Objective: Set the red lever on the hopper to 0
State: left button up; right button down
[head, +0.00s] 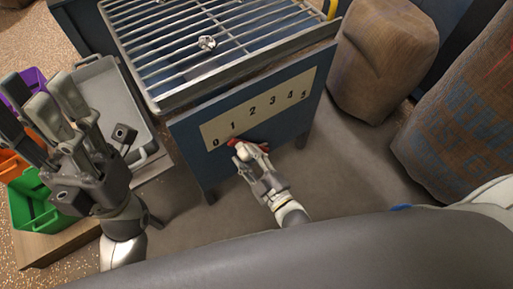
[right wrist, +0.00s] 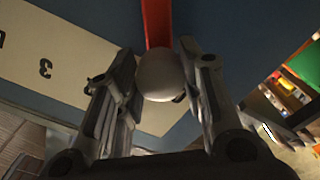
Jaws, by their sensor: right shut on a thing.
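The blue hopper (head: 188,135) has a pale scale plate (head: 262,112) numbered 0 to 5 on its front. The red lever (head: 233,142) shows just below the plate, near the 0 and 1 marks; its exact setting is partly hidden by my gripper. My right gripper (head: 245,152) is shut on the lever's end. In the right wrist view the red lever (right wrist: 157,22) runs down to a whitish round knob (right wrist: 160,76) between my fingers. My left gripper (head: 40,98) is open and empty, raised at the left, away from the hopper.
A metal grate (head: 200,62) tops the hopper, with a small light-coloured lump (head: 207,42) on it. A grey tray (head: 100,80) and green (head: 30,205), orange and purple bins are at left. Brown sacks (head: 385,55) stand at right. Floor below the lever is clear.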

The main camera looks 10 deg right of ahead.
jog(key=shift+s+a+f+n, duration=0.25)
jog(key=shift+a+f+n, duration=0.3)
jog(key=shift+a+n, duration=0.15)
jog(key=c, duration=0.9)
grip_release()
jog(key=shift+a+f, duration=0.1)
jog(key=shift+c, duration=0.2)
jog(key=shift+s, duration=0.1)
jog(key=v, duration=1.2)
jog(key=shift+a, duration=0.1)
